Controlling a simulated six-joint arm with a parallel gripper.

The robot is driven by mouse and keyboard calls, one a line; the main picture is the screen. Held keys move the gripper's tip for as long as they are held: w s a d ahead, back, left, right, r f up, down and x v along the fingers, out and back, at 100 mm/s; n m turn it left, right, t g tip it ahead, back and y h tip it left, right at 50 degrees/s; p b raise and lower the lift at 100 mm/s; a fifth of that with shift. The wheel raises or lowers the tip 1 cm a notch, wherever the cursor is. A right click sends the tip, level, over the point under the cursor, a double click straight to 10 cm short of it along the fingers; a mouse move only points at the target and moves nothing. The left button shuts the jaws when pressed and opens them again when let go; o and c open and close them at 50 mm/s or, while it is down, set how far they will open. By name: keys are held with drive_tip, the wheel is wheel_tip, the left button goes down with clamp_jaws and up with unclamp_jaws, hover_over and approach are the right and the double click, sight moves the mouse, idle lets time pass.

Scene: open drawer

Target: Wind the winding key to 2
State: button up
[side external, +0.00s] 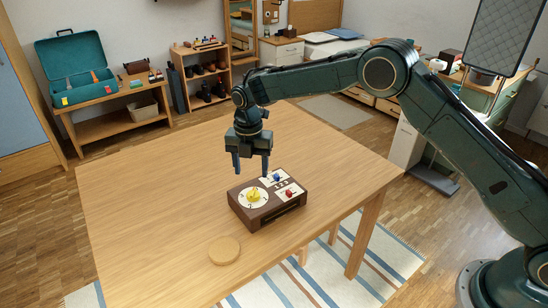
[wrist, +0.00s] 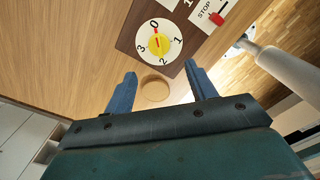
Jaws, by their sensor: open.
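The winding key (side external: 253,196) is yellow and sits at the centre of a white round dial on a brown box (side external: 262,215). In the wrist view the key (wrist: 158,44) is ringed by the numbers 0, 1, 2 and 3. A small red mark on it appears to point at 0. My gripper (side external: 250,171) hangs above the box, fingers down, apart from the key. In the wrist view its two blue fingers (wrist: 160,70) are spread wide with nothing held between them.
The box also carries a red switch (side external: 289,193) by a STOP label and a blue knob (side external: 277,177). A round wooden disc (side external: 224,250) lies on the table (side external: 140,205) in front of the box. The table is otherwise clear.

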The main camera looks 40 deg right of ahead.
sight(253, 193)
wheel_tip(253, 193, down, 8)
drive_tip(key=shift+f, duration=0.2)
idle(0.4)
drive_tip(key=c, duration=1)
